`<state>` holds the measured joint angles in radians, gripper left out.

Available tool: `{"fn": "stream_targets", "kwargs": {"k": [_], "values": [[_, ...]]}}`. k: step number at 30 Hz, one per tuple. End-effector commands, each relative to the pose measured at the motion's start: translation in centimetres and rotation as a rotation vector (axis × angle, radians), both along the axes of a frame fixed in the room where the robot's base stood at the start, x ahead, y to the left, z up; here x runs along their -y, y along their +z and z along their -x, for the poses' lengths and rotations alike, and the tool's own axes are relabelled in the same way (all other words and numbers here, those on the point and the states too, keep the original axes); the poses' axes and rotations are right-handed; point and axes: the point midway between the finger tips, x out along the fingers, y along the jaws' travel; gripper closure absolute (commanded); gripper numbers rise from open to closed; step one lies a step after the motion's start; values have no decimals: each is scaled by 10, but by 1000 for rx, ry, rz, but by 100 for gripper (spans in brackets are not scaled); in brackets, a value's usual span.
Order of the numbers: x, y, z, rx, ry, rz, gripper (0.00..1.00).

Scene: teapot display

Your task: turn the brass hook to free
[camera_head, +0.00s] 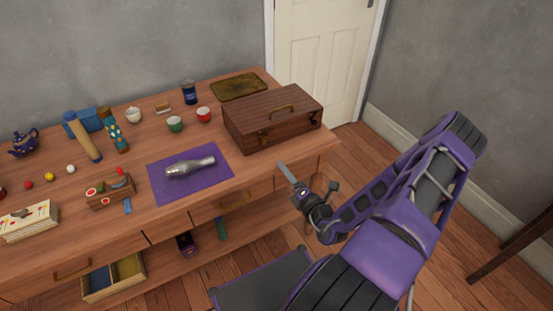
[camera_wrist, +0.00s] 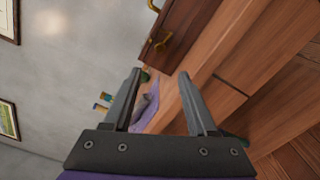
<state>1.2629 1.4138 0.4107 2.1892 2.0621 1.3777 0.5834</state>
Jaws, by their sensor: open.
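A dark wooden box (camera_head: 240,128) with a brass handle (camera_head: 282,108) on its lid stands shut at the right end of the long table. Small fittings show on its front, one near the left (camera_head: 264,138) and one near the right; they are too small to read in the head view. In the wrist view the box (camera_wrist: 181,24) is at the top, with a small brass hook (camera_wrist: 163,40) on its front; its exact turn is unclear. My gripper (camera_head: 308,181) is open and empty in front of the table, apart from the box. Its fingers (camera_wrist: 160,75) also show in the wrist view.
A purple mat (camera_head: 220,174) with a silver bottle (camera_head: 190,167) lies left of the box. A brown tray (camera_head: 238,86) and cups stand behind and beside it. Drawers (camera_head: 235,206) line the table front. The floor to the right is mostly clear.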

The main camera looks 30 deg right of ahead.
Motion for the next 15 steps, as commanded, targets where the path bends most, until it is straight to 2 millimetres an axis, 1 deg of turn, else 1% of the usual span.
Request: {"fn": "stream_targets", "kwargs": {"k": [1,3,6,10,15], "values": [[1,0,9,-1,-3,-2,42],[1,0,20,-1,-3,-2,42],[1,0,30,-1,0,-1,42],[1,0,35,0,-1,-1,42],[1,0,36,1,0,-1,42]]}}
